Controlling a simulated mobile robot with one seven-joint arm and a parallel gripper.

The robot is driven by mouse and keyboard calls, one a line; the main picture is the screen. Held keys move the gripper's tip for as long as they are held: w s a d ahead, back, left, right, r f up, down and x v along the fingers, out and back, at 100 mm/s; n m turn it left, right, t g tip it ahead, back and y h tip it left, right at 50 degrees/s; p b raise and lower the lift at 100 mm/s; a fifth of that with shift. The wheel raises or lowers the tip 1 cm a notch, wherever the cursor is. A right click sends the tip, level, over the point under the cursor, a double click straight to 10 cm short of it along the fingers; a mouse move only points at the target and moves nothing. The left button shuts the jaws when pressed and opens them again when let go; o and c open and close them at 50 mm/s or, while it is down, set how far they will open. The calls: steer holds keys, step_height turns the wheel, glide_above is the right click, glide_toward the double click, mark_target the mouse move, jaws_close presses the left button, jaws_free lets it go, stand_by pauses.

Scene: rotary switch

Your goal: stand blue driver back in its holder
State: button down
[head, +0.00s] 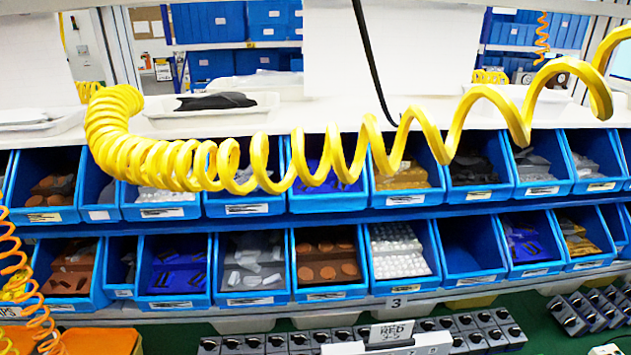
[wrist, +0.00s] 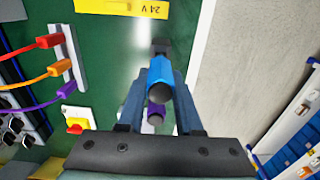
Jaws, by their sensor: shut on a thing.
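In the wrist view my gripper (wrist: 160,78) is shut on the blue driver (wrist: 161,70), with the blue handle between the two fingers. The round end of the handle faces the camera. A dark grey part (wrist: 160,45) shows just beyond the handle; I cannot tell whether it belongs to the driver or to something behind it. A purple round-ended thing, like another handle (wrist: 155,114), shows between the fingers below the blue one. I cannot make out the holder for certain. The head view shows neither my gripper nor the blue driver.
Red, orange and purple plugs sit on a grey strip (wrist: 68,60) over the green surface (wrist: 108,65). A yellow 24 V label (wrist: 122,7) lies beyond. A pale panel (wrist: 235,60) stands right. Blue bins (head: 470,255) and a yellow coiled hose (head: 130,150) fill the head view.

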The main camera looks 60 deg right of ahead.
steer(key=shift+f+b, duration=1.05)
steer(key=shift+f, duration=0.4)
steer(key=c, duration=0.5)
jaws_free()
step_height(320, 180, up, 13)
steer(key=shift+f+b, duration=0.1)
steer(key=shift+b, duration=0.4)
